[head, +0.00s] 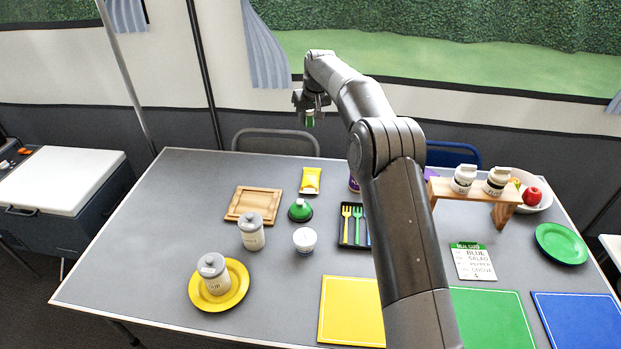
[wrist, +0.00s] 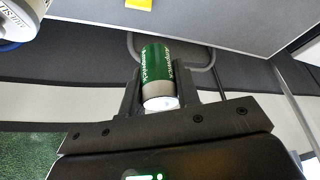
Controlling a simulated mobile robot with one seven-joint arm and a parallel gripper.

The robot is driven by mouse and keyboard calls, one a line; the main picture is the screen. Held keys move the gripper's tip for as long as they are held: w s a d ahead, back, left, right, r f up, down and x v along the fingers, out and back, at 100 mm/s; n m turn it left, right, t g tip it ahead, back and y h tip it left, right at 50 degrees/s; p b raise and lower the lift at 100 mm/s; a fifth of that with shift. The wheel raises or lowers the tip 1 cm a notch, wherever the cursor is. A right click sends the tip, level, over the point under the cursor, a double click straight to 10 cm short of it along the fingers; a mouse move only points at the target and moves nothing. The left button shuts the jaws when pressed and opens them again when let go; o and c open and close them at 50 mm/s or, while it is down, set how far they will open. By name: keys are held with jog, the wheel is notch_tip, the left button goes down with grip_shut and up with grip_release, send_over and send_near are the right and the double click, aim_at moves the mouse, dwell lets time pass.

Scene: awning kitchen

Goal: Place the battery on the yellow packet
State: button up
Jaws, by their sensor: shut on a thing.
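The battery (wrist: 156,75) is a green cylinder with a grey band and a pale end. My gripper (wrist: 158,92) is shut on it, with a finger on each side, in the wrist view. In the head view my gripper (head: 311,103) is high above the table's far edge, with the green battery (head: 310,118) hanging below it. The yellow packet (head: 311,180) lies on the table near the far edge, below the gripper in the picture. A yellow corner, seemingly the packet (wrist: 139,3), shows at the top of the wrist view. The battery is apart from the packet.
A wooden board (head: 253,204) lies left of the packet and a green-topped object (head: 300,210) stands in front of it. A cutlery tray (head: 355,243) is to the right, partly behind my arm. A chair back (head: 275,133) rises behind the table (head: 180,185).

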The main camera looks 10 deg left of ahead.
aim_at(307, 179)
notch_tip(307, 179, down, 24)
jog(key=shift+f, duration=0.1)
dwell(0.3)
jog(key=o, duration=1)
jog(key=shift+f, duration=0.1)
jog(key=shift+o, duration=0.2)
jog(key=v, duration=1.2)
jog(key=shift+r, duration=0.3)
